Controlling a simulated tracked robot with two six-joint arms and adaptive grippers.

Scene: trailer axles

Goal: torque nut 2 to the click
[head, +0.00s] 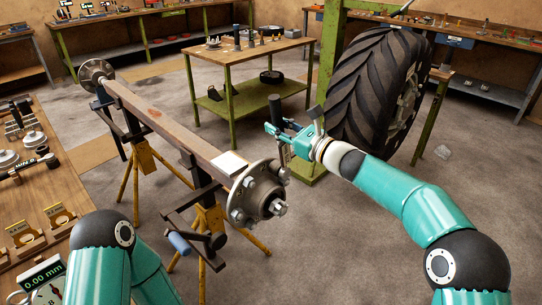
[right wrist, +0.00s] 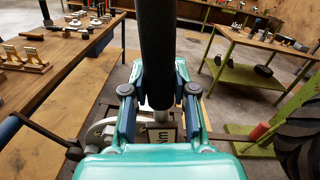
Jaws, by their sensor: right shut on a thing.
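The wheel hub (head: 258,193) is a round metal flange with studs and nuts at the near end of a rusty axle beam (head: 160,126). I cannot tell which nut is nut 2. My right gripper (head: 283,135) is shut on an upright tool, seemingly the torque wrench (head: 275,108), with a thick black handle. Its lower end reaches down beside the hub's upper right edge; whether it sits on a nut is unclear. In the right wrist view the black handle (right wrist: 157,50) stands between the fingers of my right gripper (right wrist: 158,110). My left gripper is out of view.
A large tyre (head: 375,90) stands behind my right arm. A wooden bench (head: 75,195) with parts and a digital readout (head: 45,272) is at left. The floor right of the hub is clear.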

